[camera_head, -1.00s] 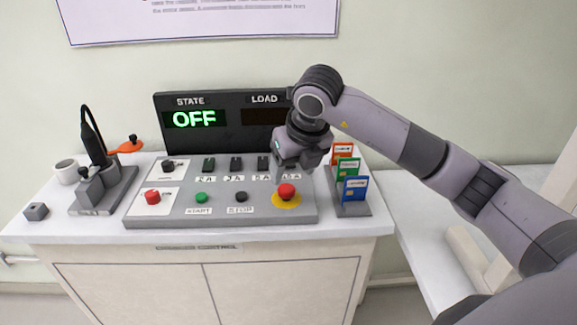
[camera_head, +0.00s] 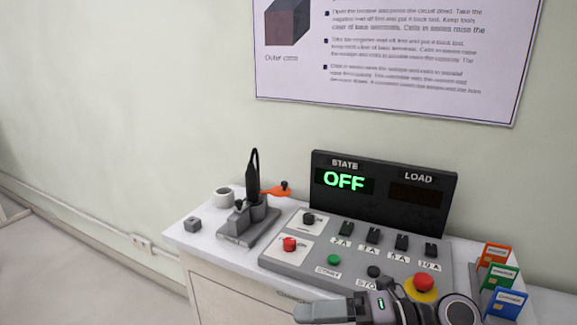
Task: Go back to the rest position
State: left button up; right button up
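My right gripper (camera_head: 322,312) shows at the bottom edge of the head view, in front of the control panel (camera_head: 283,258). Its fingers point left, and no gap between them can be made out. Part of my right arm is cut off by the picture's lower edge. My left gripper is not in view. The panel's display (camera_head: 385,193) reads OFF in green under STATE, and the LOAD window is dark. A red button on a yellow base (camera_head: 424,283) is just above my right wrist.
The panel stands on a white cabinet top (camera_head: 190,238). At left are a grey cube (camera_head: 193,224), a white mug (camera_head: 223,197) and a grey stand with a black lever (camera_head: 252,215). Coloured cards (camera_head: 503,277) stand at right. A poster (camera_head: 390,50) hangs above.

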jog(key=w+d+f+m+t+h+p, duration=0.1)
jog(key=d+f+m+t+h, duration=0.35)
jog(key=m+t, duration=0.6)
jog(key=d+f+m+t+h, duration=0.4)
jog(key=d+m+t, duration=0.15)
jog(key=m, duration=0.95)
jog(key=s+d+f+m+g+h, duration=0.2)
jog(key=s+d+f+m+g, duration=0.1)
jog(key=s+f, duration=0.3)
jog(key=s+d+f+m+g+h, duration=0.3)
jog(key=s+f, duration=0.3)
jog(key=f, duration=0.4)
jog(key=shift+s+f+m+g+p, duration=0.2)
jog(key=shift+s+m+g+p, duration=0.25)
jog(key=shift+m, duration=0.3)
